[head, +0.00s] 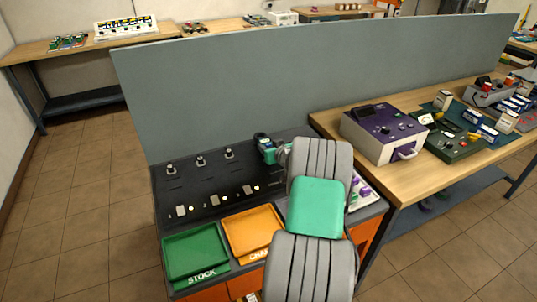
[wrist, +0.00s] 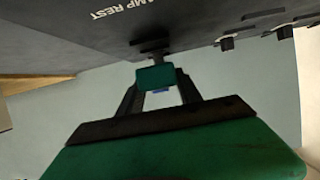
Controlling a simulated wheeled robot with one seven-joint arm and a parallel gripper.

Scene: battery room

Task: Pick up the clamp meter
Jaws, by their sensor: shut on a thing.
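The clamp meter, green with a dark upper part, stands at the back right of the dark bench top in the head view (head: 265,146). In the wrist view its green part (wrist: 155,76) lies between my two fingertips. My gripper (wrist: 158,88) is shut on it. In the head view my arm hides most of the gripper and part of the meter. The printed words "AMP REST" show on the dark surface close to the meter in the wrist view. I cannot tell whether the meter still touches that surface.
A green STOCK tray (head: 197,283) and an orange tray (head: 228,237) sit at the bench front. Several small fittings stand on the dark top. A grey partition (head: 230,85) rises behind. A wooden table at right holds a purple-and-white instrument (head: 385,130).

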